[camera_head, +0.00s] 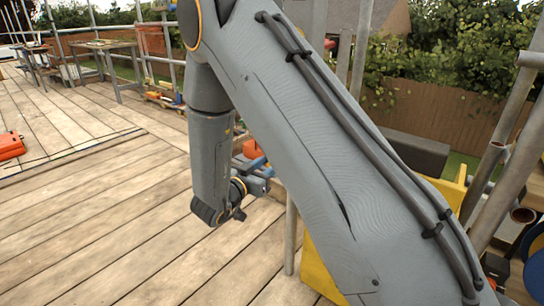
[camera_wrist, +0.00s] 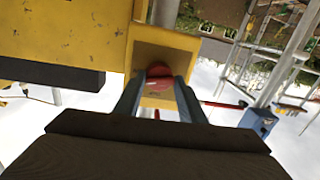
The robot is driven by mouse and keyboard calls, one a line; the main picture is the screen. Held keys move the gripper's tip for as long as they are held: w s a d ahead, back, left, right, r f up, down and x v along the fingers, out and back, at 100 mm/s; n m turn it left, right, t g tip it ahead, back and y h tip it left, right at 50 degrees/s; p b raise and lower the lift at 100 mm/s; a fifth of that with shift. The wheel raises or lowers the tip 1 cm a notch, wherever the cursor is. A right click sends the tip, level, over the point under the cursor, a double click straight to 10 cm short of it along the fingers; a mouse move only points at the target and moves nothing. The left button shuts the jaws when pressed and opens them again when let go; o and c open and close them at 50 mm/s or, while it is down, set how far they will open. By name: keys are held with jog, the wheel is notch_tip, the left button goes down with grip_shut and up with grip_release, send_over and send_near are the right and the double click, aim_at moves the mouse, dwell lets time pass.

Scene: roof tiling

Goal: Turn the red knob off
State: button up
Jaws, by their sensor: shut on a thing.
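The red knob (camera_wrist: 158,71) sits in front of a yellow housing (camera_wrist: 150,48) in the wrist view. My gripper (camera_wrist: 159,84) has one finger on each side of the knob and is shut on it. The fingers hide the knob's side edges, and its turned position cannot be told. In the head view my arm covers much of the middle, and I cannot make out the knob's grip there.
A yellow box (camera_head: 318,272) stands behind my arm in the head view. Scaffold poles (camera_head: 508,165) rise at the right. A red case (camera_head: 10,146) lies on the plank deck (camera_head: 90,225) at the left. Much of the deck is clear.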

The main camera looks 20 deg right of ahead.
jog(key=shift+r+n+g+p, duration=0.1)
jog(key=shift+n+g+p, duration=0.3)
jog(key=shift+n+p, duration=3)
jog(key=shift+n+g+p, duration=0.4)
jog(key=shift+n+p, duration=2.45)
jog(key=shift+n, duration=0.95)
jog(key=shift+w+h, duration=0.1)
jog(key=shift+h, duration=0.2)
jog(key=o, duration=1)
jog(key=shift+d+r, duration=0.1)
